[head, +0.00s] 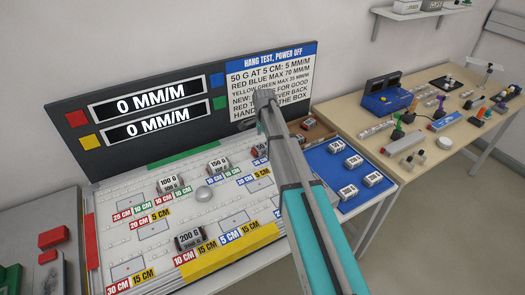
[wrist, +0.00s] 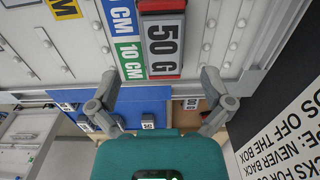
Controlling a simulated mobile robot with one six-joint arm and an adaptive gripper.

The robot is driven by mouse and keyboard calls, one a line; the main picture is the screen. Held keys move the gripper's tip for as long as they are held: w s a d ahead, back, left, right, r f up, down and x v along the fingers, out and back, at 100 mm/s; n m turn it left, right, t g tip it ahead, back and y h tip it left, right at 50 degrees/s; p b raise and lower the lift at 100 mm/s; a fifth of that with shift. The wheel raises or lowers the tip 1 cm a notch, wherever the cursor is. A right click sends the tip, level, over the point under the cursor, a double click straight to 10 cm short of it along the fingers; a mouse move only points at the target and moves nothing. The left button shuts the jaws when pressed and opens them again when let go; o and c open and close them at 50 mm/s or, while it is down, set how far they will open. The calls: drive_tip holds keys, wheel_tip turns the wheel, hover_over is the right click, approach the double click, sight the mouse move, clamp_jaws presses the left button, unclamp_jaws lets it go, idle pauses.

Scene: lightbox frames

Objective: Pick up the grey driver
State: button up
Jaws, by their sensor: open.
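I cannot make out for certain which thing is the grey driver; several small tools and parts stand on the right-hand table (head: 450,165), too small to identify surely. My gripper (head: 264,97) is up in front of the black sign board in the head view, with my arm crossing the picture's middle. In the wrist view my gripper (wrist: 158,76) is open, its two fingers wide apart with nothing held between them. Beyond the fingertips a dark and red block marked 50 G (wrist: 164,42) lies on the white board; it also shows in the head view (head: 259,151), partly hidden by my arm.
The white board (head: 115,225) carries several weights and coloured length labels. A blue mat (head: 340,200) with several small blocks lies right of my arm, near a brown tray (head: 318,131).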

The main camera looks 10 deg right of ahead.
sight(263, 146)
drive_tip(key=shift+w+f+b, duration=0.1)
drive_tip(key=shift+f+b, duration=2.15)
drive_tip(key=shift+f, duration=0.15)
